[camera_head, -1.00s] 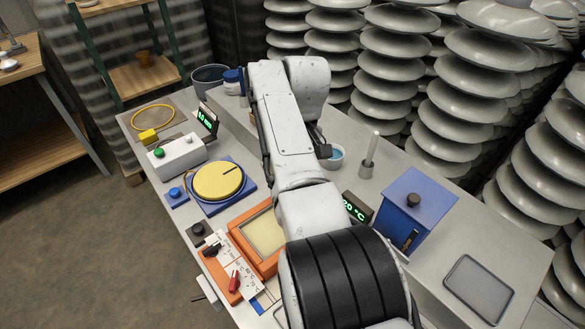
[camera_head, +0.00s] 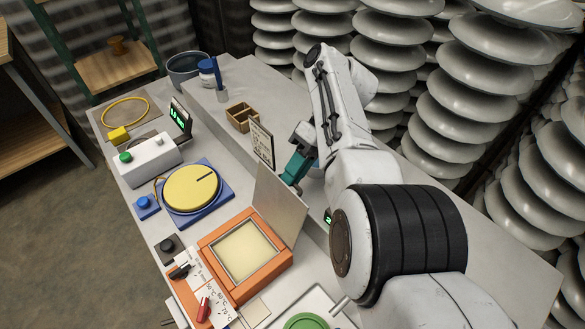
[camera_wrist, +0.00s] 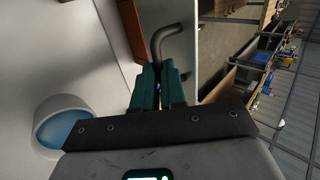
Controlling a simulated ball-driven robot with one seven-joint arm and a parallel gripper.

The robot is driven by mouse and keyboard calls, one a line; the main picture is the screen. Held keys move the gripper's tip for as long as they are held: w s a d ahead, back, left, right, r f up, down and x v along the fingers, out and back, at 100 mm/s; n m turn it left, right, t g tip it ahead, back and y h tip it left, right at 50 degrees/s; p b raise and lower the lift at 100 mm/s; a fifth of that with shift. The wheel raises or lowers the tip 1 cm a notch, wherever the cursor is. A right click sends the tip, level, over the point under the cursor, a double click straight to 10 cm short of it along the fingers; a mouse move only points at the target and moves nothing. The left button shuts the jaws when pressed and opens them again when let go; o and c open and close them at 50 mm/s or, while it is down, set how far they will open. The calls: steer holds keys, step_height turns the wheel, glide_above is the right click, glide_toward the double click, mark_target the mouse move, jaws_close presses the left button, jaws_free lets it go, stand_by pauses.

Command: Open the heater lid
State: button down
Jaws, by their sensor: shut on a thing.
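The heater is an orange box (camera_head: 218,262) with a cream plate (camera_head: 245,250) showing in its open top. Its grey lid (camera_head: 278,207) stands raised, close to upright, along the box's far right edge. My gripper (camera_head: 296,174) is behind the lid's upper part, with its teal fingers angled down. In the wrist view the fingers (camera_wrist: 160,88) are shut on a bent dark rod handle (camera_wrist: 172,33), which meets a pale panel edge (camera_wrist: 198,40), apparently the lid. The lid's back face is mostly hidden in the head view.
A card sign (camera_head: 262,145) and a brown divided tray (camera_head: 241,117) stand beyond the lid. A yellow dial on a blue base (camera_head: 197,190) is left of the heater. A white cup with blue contents (camera_wrist: 68,128) is close to my gripper. Insulator stacks (camera_head: 470,110) line the right.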

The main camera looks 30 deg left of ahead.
steer(key=shift+w+d+f, duration=0.3)
steer(key=shift+d+f, duration=0.1)
steer(key=shift+f, duration=0.3)
steer(key=c, duration=1.3)
jaws_free()
steer(key=shift+w+f, duration=0.1)
steer(key=shift+w, duration=0.15)
steer(key=shift+c, duration=0.2)
steer(key=shift+o, duration=0.7)
steer(key=shift+r, duration=0.2)
